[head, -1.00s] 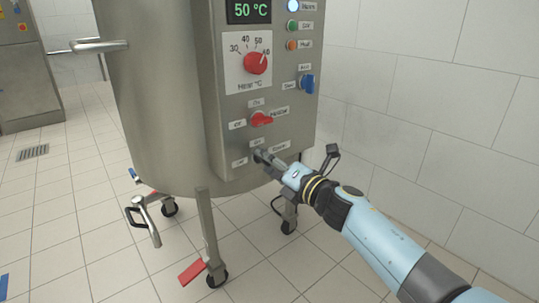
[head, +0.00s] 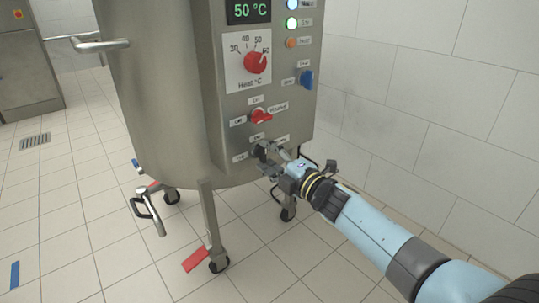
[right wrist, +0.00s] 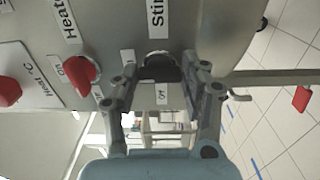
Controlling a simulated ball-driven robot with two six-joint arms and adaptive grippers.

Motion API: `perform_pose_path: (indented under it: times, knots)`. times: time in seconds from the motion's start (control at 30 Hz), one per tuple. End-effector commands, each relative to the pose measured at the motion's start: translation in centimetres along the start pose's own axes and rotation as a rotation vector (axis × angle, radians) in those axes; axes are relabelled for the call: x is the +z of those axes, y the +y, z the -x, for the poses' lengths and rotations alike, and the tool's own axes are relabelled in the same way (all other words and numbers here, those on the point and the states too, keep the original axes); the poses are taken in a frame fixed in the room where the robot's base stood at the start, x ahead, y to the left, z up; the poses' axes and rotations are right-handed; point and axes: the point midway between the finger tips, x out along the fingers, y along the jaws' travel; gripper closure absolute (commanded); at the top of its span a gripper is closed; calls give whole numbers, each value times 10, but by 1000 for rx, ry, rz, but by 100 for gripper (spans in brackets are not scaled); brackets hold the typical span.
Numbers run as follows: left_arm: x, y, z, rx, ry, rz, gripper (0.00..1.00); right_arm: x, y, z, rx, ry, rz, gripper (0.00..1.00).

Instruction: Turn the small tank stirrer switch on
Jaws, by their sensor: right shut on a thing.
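The steel tank (head: 160,95) stands on castors with a control panel on its right side. The stirrer switch (head: 260,151) is a dark knob at the panel's bottom, partly hidden by my right gripper (head: 268,160). In the right wrist view the black switch (right wrist: 160,69) sits under a label starting "Sti". The fingers of my right gripper (right wrist: 160,77) are on either side of it, shut on it. My left gripper is not in view.
Above the switch are a red heater switch (head: 261,116), a red heat dial (head: 256,62) and a blue switch (head: 306,79). The display (head: 249,10) reads 50 °C. A tiled wall (head: 420,100) stands at the right.

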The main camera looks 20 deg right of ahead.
Motion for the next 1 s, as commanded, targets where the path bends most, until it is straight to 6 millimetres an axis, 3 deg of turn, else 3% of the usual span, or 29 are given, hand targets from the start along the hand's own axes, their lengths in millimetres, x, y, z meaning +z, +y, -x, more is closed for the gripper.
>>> perform_pose_path:
  times: [0.43, 0.47, 0.63, 1.0]
  knots:
    - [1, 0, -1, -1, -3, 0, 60, 0, -2, 1, -3, -1, -14, 87]
    - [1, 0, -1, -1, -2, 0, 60, 0, -2, 1, -3, -1, -14, 53]
    - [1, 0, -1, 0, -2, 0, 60, 0, -1, 1, -2, -1, -13, 31]
    - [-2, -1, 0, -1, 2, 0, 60, 0, -2, 7, -2, -1, -11, 31]
